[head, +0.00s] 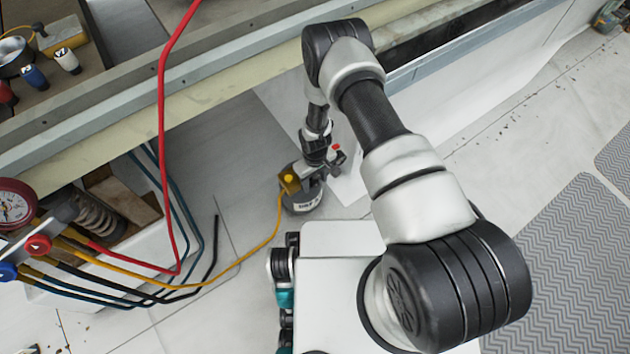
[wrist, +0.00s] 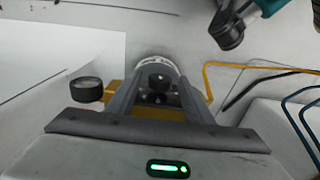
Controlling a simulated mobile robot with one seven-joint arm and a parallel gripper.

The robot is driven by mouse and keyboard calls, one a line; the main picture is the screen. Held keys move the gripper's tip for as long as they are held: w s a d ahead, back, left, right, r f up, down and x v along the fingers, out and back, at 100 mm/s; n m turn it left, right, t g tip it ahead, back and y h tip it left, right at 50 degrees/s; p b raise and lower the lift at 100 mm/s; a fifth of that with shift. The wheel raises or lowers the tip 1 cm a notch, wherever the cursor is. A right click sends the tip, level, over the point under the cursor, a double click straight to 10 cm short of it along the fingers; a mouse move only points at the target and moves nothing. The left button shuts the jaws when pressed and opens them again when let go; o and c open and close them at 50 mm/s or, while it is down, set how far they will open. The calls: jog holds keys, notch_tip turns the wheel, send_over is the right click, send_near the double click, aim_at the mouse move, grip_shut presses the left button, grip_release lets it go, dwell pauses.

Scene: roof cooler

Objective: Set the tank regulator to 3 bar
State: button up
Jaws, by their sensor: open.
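The tank regulator (wrist: 118,113) is a brass-yellow body with a dark knob (wrist: 160,80) and a small round gauge (wrist: 87,90) at its left. The gauge face is too oblique and small to read. In the head view the regulator (head: 288,181) sits on the short grey tank (head: 303,204) on the floor. My gripper (wrist: 160,76) is open, with one grey finger on each side of the knob. Whether the fingers touch the knob cannot be told. In the head view my gripper (head: 311,172) is right over the tank and hides part of the regulator.
A yellow hose (head: 262,243) runs from the regulator to the manifold (head: 38,245) at left, beside a red hose (head: 163,110) and dark hoses. A white open housing (head: 175,205) stands left of the tank. A beam (head: 190,95) crosses behind. The floor at right is mostly clear.

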jog(key=shift+c, duration=0.2)
jog(key=c, duration=1)
jog(key=shift+d, duration=0.1)
jog(key=shift+w+d+g+y, duration=0.2)
jog(key=shift+g+y, duration=0.3)
jog(key=shift+y, duration=0.3)
jog(key=shift+w+d+f+g+y, duration=0.1)
jog(key=shift+d+g+y, duration=0.1)
jog(key=shift+g+y, duration=0.6)
jog(key=y, duration=0.1)
jog(key=g+y, duration=0.2)
jog(key=y, duration=0.1)
jog(key=shift+w+d+f, duration=0.15)
jog(key=shift+d+f, duration=0.1)
jog(key=shift+g+y, duration=0.3)
